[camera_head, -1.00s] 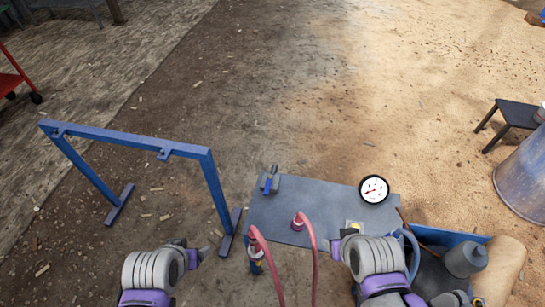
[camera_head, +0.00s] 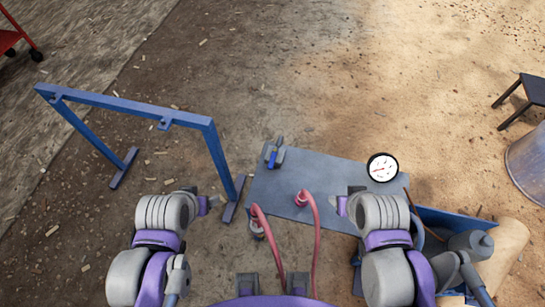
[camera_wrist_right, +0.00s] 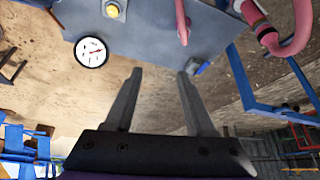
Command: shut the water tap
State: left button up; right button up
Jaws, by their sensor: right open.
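The water tap, which I take to be the small grey fitting with a blue lever (camera_head: 273,153), stands at the far left corner of the grey panel (camera_head: 330,172). What looks like its blue part shows in the right wrist view (camera_wrist_right: 203,68), just beyond the right fingertip. My right gripper (camera_head: 341,205) is over the panel's near right part, well apart from the tap. In the right wrist view its two fingers (camera_wrist_right: 158,76) are spread with nothing between them. My left gripper (camera_head: 213,203) is left of the panel, by the blue frame's foot; its finger gap is not clear.
A round white gauge (camera_head: 383,167) is at the panel's far right. A red hose (camera_head: 314,235) rises from the panel's middle, between my grippers. A blue frame (camera_head: 140,107) stands left. Open dirt floor lies beyond the panel.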

jog(key=m+g+b, duration=0.3)
jog(key=g+b, duration=0.2)
jog(key=b, duration=0.7)
send_over(272, 161)
notch_tip(272, 161, down, 12)
notch_tip(272, 161, down, 11)
jog(key=shift+r+b, duration=0.2)
jog(key=shift+b, duration=0.45)
pick_arm(q)
notch_tip(272, 161, down, 15)
jog(key=s, duration=0.2)
jog(key=shift+r+g, duration=0.15)
jog(key=shift+g, duration=0.15)
pick_arm(e)
grip_shut()
